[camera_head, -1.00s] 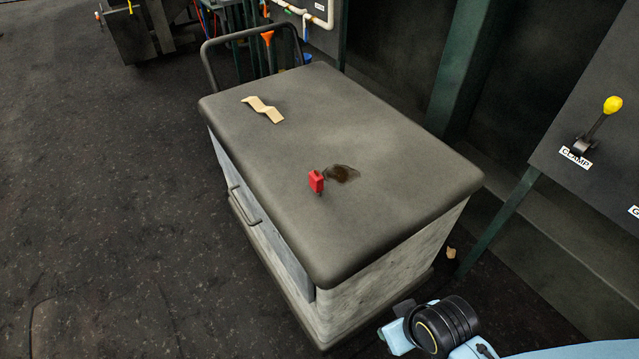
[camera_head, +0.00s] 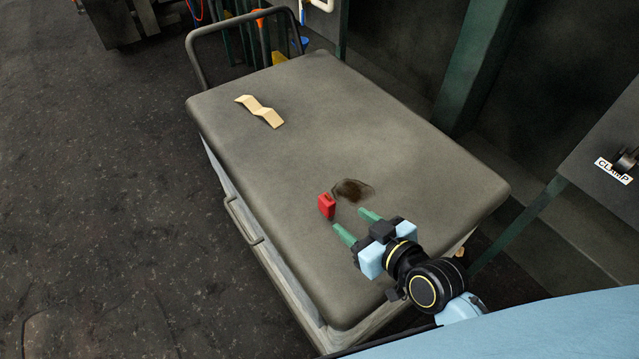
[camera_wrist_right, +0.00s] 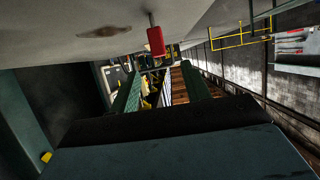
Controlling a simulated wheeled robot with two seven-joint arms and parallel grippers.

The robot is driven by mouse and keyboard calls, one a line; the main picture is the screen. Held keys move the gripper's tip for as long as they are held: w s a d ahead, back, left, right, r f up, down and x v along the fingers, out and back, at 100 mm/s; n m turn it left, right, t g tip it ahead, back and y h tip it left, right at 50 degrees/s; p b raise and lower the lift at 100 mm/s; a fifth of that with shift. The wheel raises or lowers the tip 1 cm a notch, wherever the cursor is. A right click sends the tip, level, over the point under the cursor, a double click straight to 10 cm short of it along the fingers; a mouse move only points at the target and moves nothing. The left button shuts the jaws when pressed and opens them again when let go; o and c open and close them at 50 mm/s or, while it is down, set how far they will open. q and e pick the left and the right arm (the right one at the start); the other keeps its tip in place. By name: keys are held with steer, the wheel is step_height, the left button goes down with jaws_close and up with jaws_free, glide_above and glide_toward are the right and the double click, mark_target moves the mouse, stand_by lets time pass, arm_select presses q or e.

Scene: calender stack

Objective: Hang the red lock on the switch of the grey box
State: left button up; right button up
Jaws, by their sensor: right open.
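The red lock (camera_head: 326,206) stands on the grey cart top, near its front left part. It also shows in the right wrist view (camera_wrist_right: 156,41), beyond the fingertips. My right gripper (camera_head: 353,224) is open, with its two green fingers apart and pointing toward the lock. The lock is just ahead of the fingertips, and nothing is between the fingers. In the right wrist view the open fingers (camera_wrist_right: 160,88) show on either side of the middle. The left gripper is not in view. The grey panel (camera_head: 612,150) at the right has a "CLAMP" label and a dark switch base, partly cut off.
The grey cart top (camera_head: 400,150) is mostly clear. A bent tan piece (camera_head: 260,111) lies at its far left, and a dark stain is beside the lock. A metal handle (camera_head: 240,30) rises at the cart's far end. A green post (camera_head: 475,70) stands behind.

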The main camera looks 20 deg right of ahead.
mark_target(331, 207)
steer(key=b+x, duration=0.1)
steer(key=x, duration=0.5)
steer(key=shift+w+a+f, duration=0.1)
steer(key=shift+a+f, duration=0.05)
steer(key=shift+a, duration=0.05)
steer(key=shift+w+a+f, duration=0.1)
steer(key=shift+w, duration=0.2)
steer(key=shift+w+a+f, duration=0.1)
steer(key=shift+w+f, duration=0.15)
steer(key=shift+w, duration=0.35)
steer(key=b+x, duration=0.1)
steer(key=x, duration=0.2)
steer(key=shift+w+f, duration=0.1)
steer(key=shift+w, duration=0.45)
steer(key=shift+c, duration=0.5)
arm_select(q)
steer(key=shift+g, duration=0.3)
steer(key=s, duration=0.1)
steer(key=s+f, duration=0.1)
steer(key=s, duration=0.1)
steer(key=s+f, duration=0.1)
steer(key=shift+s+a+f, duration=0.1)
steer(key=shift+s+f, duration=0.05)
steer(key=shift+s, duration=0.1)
arm_select(e)
jaws_close()
